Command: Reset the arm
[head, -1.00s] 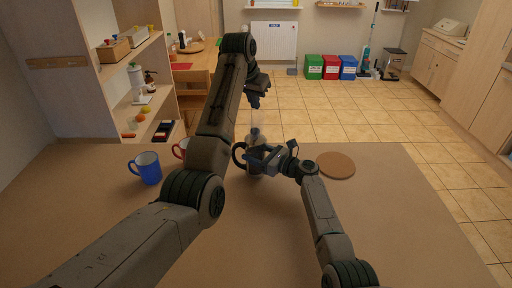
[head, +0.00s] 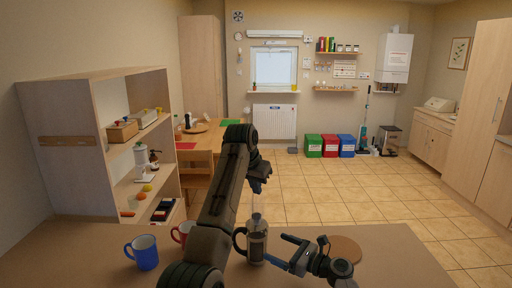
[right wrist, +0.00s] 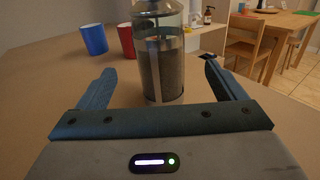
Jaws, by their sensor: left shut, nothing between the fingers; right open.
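A French press (head: 257,242) with a clear glass body and dark handle stands upright on the table (head: 90,245). In the right wrist view the press (right wrist: 162,65) shows ahead, framed by two spread fingers. My right gripper (head: 283,251) is open and empty just right of the press; the fingertips look close to it, and I cannot tell whether they touch. The same gripper (right wrist: 157,75) fills the lower right wrist view. My left gripper (head: 259,184) is shut and empty, raised above and beyond the press. My left arm hides part of the table.
A blue mug (head: 146,253) and a red mug (head: 181,232) stand left of the press. A round brown mat (head: 345,248) lies to the right, partly behind my right arm. A shelf unit (head: 75,165) stands at the left.

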